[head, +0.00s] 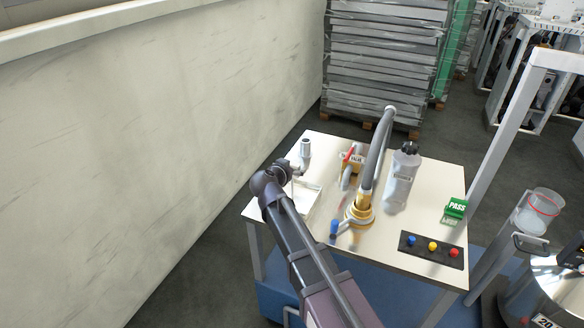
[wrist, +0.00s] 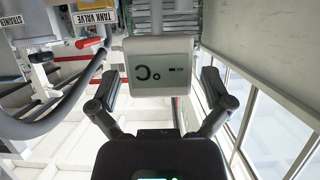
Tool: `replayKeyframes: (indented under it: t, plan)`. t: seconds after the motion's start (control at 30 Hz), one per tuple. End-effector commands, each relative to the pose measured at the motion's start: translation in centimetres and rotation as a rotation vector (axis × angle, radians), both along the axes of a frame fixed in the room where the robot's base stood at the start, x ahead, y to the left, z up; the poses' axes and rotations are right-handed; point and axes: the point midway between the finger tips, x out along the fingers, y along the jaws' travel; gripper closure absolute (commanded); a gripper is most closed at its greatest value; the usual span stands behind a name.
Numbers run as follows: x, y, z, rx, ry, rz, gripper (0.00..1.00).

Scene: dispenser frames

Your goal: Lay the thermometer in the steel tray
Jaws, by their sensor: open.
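My gripper (wrist: 160,95) is open, with one dark finger on each side of a pale box with a small display in the wrist view. This box looks like the thermometer (wrist: 160,66); I see a narrow gap beside the left finger, and contact at the right finger is unclear. In the head view my gripper (head: 281,180) is at the left part of the table, beside a shallow pale tray that looks like the steel tray (head: 311,194). My arm hides part of the tray. I cannot make out the thermometer clearly in the head view.
A curved grey hose on a brass base (head: 358,212) stands mid-table, near a grey bottle (head: 402,180). A grey cylinder (head: 305,150) stands behind the tray. A button panel (head: 432,250) and green PASS block (head: 455,208) are at the right. A wall (head: 160,150) is left.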

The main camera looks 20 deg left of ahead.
Motion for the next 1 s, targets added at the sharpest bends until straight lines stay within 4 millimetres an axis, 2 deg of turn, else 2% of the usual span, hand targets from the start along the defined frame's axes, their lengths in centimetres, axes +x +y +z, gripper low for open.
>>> replayKeyframes:
  t: [0.6,0.8,1.0]
  plan:
    - [-8.5,0.4,3.7,0.000,0.000,0.000,0.00]
    - [-10.3,0.7,4.2,0.000,0.000,0.000,0.00]
    - [-10.9,0.8,4.4,0.001,0.000,-0.001,0.00]
